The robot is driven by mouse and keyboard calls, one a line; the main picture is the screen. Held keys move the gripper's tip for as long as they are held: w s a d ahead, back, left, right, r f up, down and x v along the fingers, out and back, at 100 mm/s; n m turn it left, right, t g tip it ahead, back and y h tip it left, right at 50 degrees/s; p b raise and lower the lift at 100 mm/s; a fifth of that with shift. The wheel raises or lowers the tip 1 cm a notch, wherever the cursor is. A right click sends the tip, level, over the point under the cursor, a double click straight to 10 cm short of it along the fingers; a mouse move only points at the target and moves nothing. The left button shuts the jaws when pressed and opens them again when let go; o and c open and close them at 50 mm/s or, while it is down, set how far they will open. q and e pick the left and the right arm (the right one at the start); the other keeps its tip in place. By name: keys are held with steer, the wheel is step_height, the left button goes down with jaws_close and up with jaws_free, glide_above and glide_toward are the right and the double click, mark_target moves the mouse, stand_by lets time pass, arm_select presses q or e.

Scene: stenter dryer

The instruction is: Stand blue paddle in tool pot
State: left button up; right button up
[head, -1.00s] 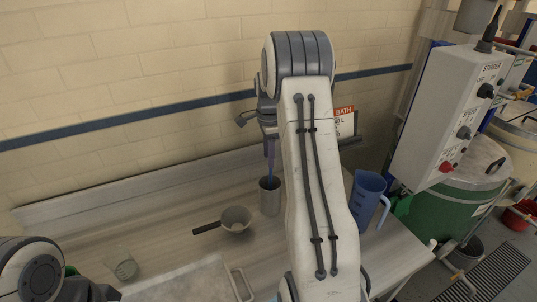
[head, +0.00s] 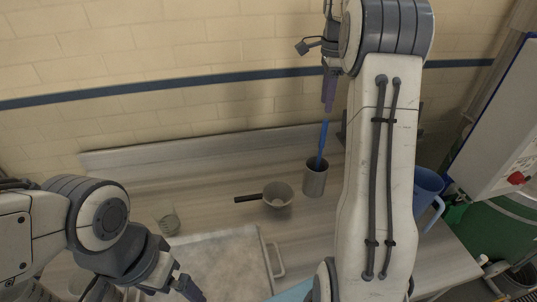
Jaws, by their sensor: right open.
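The blue paddle (head: 322,143) stands in the grey metal tool pot (head: 315,181) on the bench, leaning slightly. Its lower end is hidden inside the pot. My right gripper (head: 329,96) is above the paddle's upper end, open, with a small gap seeming to show between them. My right arm hides part of the bench to the right of the pot. My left gripper (head: 184,289) is low at the bottom edge, over the tray's left part, well away from the pot. Its jaws are too unclear to read.
A small pan with a dark handle (head: 277,195) sits left of the pot. A clear glass (head: 167,220) stands farther left. A tray with a metal handle (head: 276,262) lies in front. A blue jug (head: 427,188) stands right of my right arm, near a control box (head: 512,135).

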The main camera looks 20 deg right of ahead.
steer(key=s+a+f+n, duration=0.1)
steer(key=s+a+n, duration=0.2)
steer(key=a+n, duration=0.75)
steer(key=s+a+f+n, duration=0.1)
steer(key=s+a+n, duration=0.25)
steer(key=a, duration=1.35)
steer(key=s+a+f+n, duration=0.2)
steer(key=s+a+n, duration=0.1)
steer(key=s+n, duration=0.2)
steer(key=s+a+f+n, duration=0.2)
steer(key=s+n, duration=0.3)
steer(key=s, duration=0.4)
steer(key=s+a+f+n+y, duration=0.1)
steer(key=s+a+f+n, duration=0.1)
steer(key=s+a+n, duration=0.3)
steer(key=shift+s+f+n, duration=0.35)
steer(key=shift+s+n, duration=0.25)
steer(key=shift+s, duration=0.65)
steer(key=shift+a+f, duration=0.1)
